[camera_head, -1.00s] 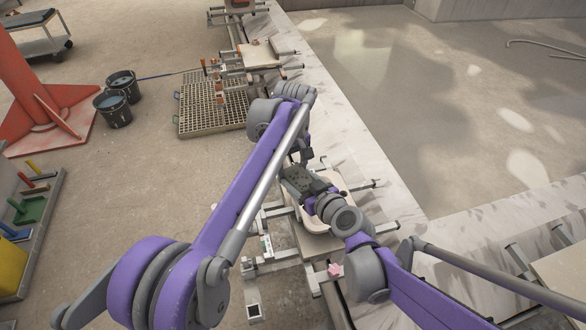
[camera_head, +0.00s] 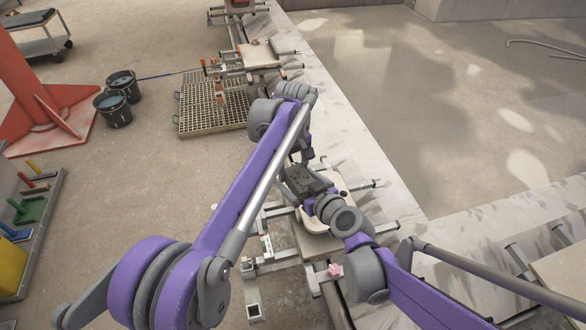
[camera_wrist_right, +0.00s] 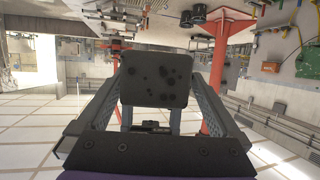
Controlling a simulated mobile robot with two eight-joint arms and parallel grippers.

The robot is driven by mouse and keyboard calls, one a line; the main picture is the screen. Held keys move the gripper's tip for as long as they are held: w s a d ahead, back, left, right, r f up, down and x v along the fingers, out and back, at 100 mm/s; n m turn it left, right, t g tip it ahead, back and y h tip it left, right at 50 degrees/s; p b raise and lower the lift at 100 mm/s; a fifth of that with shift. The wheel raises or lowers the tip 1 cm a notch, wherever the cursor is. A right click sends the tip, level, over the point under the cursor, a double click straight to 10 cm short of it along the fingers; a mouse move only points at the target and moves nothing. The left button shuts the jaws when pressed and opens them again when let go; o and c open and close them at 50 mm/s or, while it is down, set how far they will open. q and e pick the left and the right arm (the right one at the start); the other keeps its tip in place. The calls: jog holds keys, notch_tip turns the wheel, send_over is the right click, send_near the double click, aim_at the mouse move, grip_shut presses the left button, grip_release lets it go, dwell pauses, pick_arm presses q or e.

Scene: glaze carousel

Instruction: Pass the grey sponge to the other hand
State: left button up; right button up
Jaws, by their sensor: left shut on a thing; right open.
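The grey sponge (camera_head: 299,181) is a dark, spotted block held up over the work stand in the head view. In the right wrist view the sponge (camera_wrist_right: 155,80) lies between the two fingers of my right gripper (camera_wrist_right: 156,100), which is open. Whether the fingers touch its sides I cannot tell. My left gripper (camera_head: 301,160) reaches down from above and is shut on the sponge's far side; its fingertips are mostly hidden by its own arm. My right gripper also shows in the head view (camera_head: 316,186), coming from the lower right.
A pale basin (camera_head: 316,228) on a metal frame stands below the grippers. A pink block (camera_head: 334,270) sits on the frame's near side. A slatted grate (camera_head: 208,118) and two dark buckets (camera_head: 117,110) stand on the floor to the left.

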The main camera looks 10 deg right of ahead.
jog(key=v, duration=1.2)
jog(key=s+d+f+m+g+h, duration=0.4)
jog(key=s+f+g, duration=0.3)
jog(key=s+f, duration=0.3)
jog(key=s+d+h, duration=0.1)
jog(key=s, duration=0.2)
jog(key=shift+s+d+m, duration=0.15)
jog(key=shift+d+m, duration=0.05)
jog(key=shift+m, duration=0.1)
jog(key=shift+f, duration=0.1)
